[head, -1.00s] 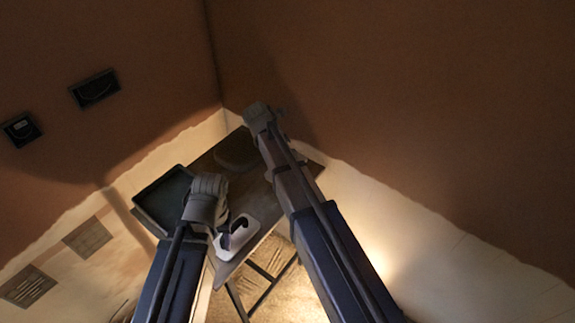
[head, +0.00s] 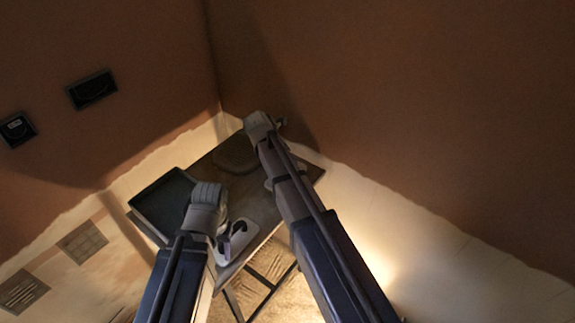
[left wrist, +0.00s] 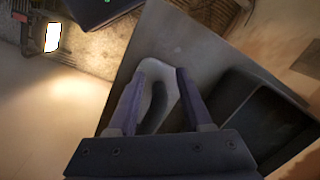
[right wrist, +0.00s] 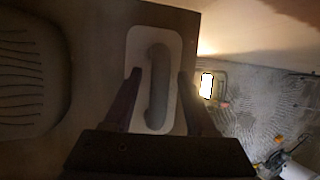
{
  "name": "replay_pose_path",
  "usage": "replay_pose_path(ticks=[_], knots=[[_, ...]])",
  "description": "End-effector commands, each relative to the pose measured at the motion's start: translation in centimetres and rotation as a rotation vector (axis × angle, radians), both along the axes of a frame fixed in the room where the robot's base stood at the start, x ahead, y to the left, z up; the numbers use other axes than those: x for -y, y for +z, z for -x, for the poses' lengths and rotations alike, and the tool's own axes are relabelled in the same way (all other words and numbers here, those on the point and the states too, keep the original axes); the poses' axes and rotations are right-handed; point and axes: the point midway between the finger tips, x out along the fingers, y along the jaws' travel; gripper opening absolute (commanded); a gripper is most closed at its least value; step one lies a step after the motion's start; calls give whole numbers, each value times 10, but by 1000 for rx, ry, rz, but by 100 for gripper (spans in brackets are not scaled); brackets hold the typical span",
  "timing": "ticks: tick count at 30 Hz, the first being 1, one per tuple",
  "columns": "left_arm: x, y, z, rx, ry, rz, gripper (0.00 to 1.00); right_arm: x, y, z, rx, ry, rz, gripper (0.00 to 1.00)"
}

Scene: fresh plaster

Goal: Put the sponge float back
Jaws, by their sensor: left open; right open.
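Two floats with pale plates and loop handles lie on a dark table (head: 262,209); I cannot tell which is the sponge float. One float (head: 240,240) lies at the table's near edge, under my left gripper (head: 226,238). In the left wrist view its plate (left wrist: 158,48) shows between the open, empty fingers of that gripper (left wrist: 161,73). The other float (head: 268,183) is mostly hidden by my right arm in the head view. In the right wrist view its handle (right wrist: 157,85) lies between the open fingers of my right gripper (right wrist: 158,74). No grip shows.
A dark tray (head: 140,221) stands at the table's left end; its wall also shows in the left wrist view (left wrist: 235,88). A dark rounded pad (right wrist: 30,75) lies beside the right float. Brown walls meet behind the table. A bright lamp (right wrist: 207,85) stands on the floor.

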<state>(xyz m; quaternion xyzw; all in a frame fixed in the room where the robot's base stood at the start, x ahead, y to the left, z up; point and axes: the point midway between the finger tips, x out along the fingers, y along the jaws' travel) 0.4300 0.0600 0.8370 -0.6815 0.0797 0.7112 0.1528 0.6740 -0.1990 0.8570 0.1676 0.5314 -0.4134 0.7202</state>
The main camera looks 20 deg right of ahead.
Motion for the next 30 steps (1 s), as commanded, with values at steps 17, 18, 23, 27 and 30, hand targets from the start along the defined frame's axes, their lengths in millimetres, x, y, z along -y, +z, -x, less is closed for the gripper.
replay_pose_path(ticks=[17,18,23,27,30], knots=[[0,38,0,0,0,0,50,-14,38,3,0,1,0,57],[0,44,0,0,0,0,50,-16,44,4,0,1,0,57],[0,68,0,0,0,0,50,-27,68,6,-1,2,0,57],[0,89,0,0,0,0,50,-37,89,8,0,1,0,57],[0,101,0,0,0,0,50,-43,101,10,0,1,0,57]])
